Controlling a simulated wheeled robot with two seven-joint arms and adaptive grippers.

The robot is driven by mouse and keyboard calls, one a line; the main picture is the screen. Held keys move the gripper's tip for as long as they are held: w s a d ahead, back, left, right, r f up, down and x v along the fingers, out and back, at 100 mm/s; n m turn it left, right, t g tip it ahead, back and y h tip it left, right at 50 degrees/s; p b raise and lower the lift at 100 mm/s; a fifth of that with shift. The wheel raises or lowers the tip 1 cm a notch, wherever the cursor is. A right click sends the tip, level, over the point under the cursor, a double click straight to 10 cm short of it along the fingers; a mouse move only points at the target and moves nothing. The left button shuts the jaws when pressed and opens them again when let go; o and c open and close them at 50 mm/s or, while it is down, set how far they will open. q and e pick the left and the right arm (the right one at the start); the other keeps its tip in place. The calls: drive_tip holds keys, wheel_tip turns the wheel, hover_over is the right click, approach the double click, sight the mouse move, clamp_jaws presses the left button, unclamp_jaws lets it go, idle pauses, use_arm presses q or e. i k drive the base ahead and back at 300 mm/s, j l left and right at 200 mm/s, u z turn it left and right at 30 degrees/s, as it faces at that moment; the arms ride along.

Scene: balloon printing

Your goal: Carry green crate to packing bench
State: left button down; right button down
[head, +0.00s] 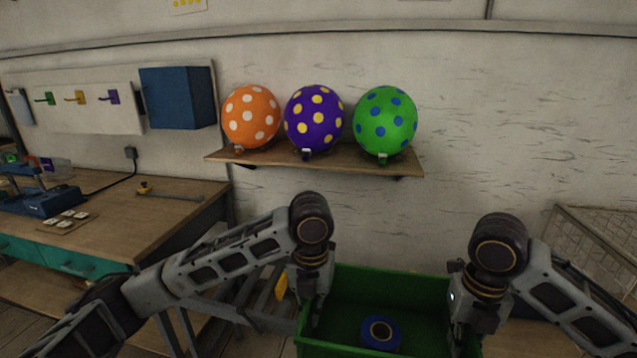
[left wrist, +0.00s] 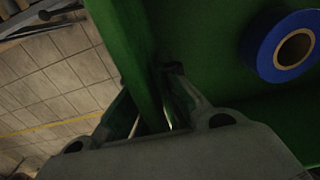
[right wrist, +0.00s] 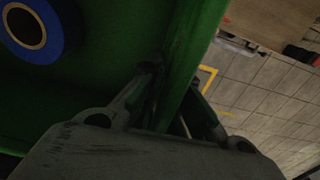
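The green crate (head: 405,282) is at the bottom of the head view, between my two grippers, with a blue tape roll (head: 380,331) inside. My left gripper (head: 318,318) is at the crate's left wall. In the left wrist view its fingers (left wrist: 158,108) sit on both sides of the green wall (left wrist: 130,50). My right gripper (head: 460,335) is at the right wall. In the right wrist view its fingers (right wrist: 172,100) straddle that wall (right wrist: 195,50). Both appear closed on the walls. The crate's underside is hidden.
A wooden workbench (head: 130,220) with teal drawers and a blue device (head: 45,200) stands at the left. A wall shelf (head: 320,160) holds orange, purple and green spotted balloons. A wire-mesh frame (head: 600,245) is at the right. Tiled floor (left wrist: 50,85) shows beside the crate.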

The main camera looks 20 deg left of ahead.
sight(130, 226)
drive_tip(key=j, duration=1.6)
drive_tip(key=k+j, duration=0.1)
drive_tip(key=j, duration=1.55)
drive_tip(key=i+j, duration=0.1)
drive_tip(key=j, duration=0.35)
drive_tip(key=i+j, duration=0.15)
drive_tip(key=j, duration=0.3)
drive_tip(key=i+j, duration=0.1)
drive_tip(key=j, duration=0.3)
drive_tip(key=i+j, duration=0.4)
drive_tip(key=j, duration=0.1)
